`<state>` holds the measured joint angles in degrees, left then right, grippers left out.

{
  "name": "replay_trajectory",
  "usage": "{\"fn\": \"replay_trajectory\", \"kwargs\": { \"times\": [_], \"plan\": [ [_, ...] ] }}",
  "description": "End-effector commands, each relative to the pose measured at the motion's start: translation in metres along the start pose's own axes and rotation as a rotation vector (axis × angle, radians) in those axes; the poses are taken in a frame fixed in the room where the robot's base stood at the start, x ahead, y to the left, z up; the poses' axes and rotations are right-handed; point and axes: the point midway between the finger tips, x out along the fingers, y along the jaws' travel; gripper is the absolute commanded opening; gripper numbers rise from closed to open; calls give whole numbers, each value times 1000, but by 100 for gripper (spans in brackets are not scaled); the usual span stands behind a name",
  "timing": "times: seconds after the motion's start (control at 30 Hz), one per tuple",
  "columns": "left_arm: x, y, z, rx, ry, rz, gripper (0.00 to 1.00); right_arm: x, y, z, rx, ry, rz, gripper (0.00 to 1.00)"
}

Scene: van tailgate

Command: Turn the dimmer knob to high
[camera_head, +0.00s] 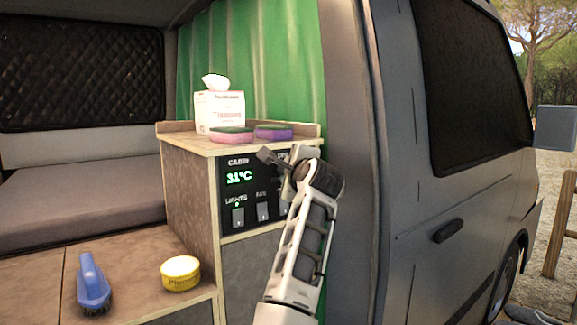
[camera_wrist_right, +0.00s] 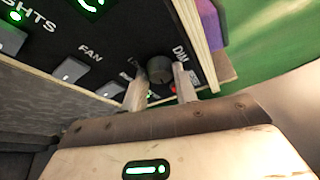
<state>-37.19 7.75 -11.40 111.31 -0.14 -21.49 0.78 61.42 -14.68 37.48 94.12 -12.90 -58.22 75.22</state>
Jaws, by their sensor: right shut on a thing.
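The dimmer knob (camera_wrist_right: 160,69) is a dark round knob on the black control panel (camera_head: 236,205), beside the lettering "DIM" in the right wrist view. My right gripper (camera_wrist_right: 161,88) has one pale finger on each side of the knob and is shut on it. In the head view my right gripper (camera_head: 274,159) is at the panel's upper right, and my arm hides the knob there. The knob's pointer cannot be made out. My left gripper is not in view.
The panel has a 31°C display (camera_head: 239,178), a lights switch (camera_head: 238,217) and a fan switch (camera_head: 263,211). Above it, a tissue box (camera_head: 220,112) and two sponges (camera_head: 231,134) sit on the cabinet top. A blue brush (camera_head: 93,284) and yellow tin (camera_head: 180,273) lie on the lower surface.

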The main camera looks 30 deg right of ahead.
Motion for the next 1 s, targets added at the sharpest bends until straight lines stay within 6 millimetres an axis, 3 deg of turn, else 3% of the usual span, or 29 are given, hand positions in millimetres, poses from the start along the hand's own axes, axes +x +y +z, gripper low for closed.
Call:
{"fn": "replay_trajectory", "kwargs": {
  "times": [0.7,0.73,0.77,0.8,1.0],
  "plan": [
    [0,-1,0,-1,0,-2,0,0,0,-1,67,1,29,6],
    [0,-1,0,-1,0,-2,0,0,0,-1,66,1,29,37],
    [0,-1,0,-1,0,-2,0,0,0,-1,66,1,29,45],
    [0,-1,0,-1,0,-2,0,0,0,-1,66,1,29,50],
    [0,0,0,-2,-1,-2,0,0,-1,0,66,0,28,50]
  ]
}}
